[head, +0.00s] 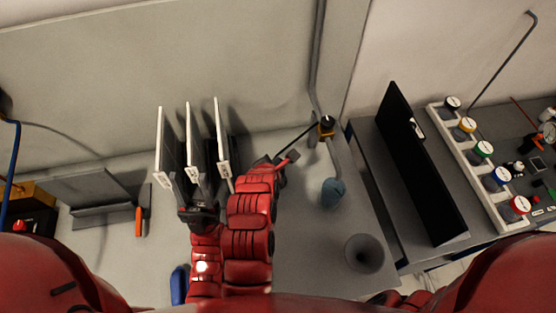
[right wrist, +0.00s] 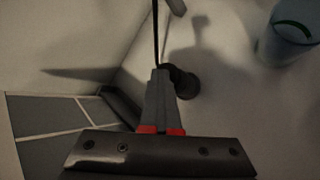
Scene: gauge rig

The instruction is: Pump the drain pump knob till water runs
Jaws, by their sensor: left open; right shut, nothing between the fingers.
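My right gripper (head: 286,160) is shut and empty at the middle of the head view. In the right wrist view its closed fingers (right wrist: 158,98) point away from me. A dark round knob-like part (right wrist: 183,82) lies just beyond and right of the fingertips; I cannot tell if they touch it. My left gripper (head: 200,215) is open below the white upright plates. No running water is visible.
A blue cup (head: 333,193) stands below the pipe, and a dark grey funnel (head: 363,253) is nearer me. White upright plates (head: 192,145) stand left of my right gripper. A black panel (head: 420,165) and a rack of coloured gauges (head: 484,150) are to the right.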

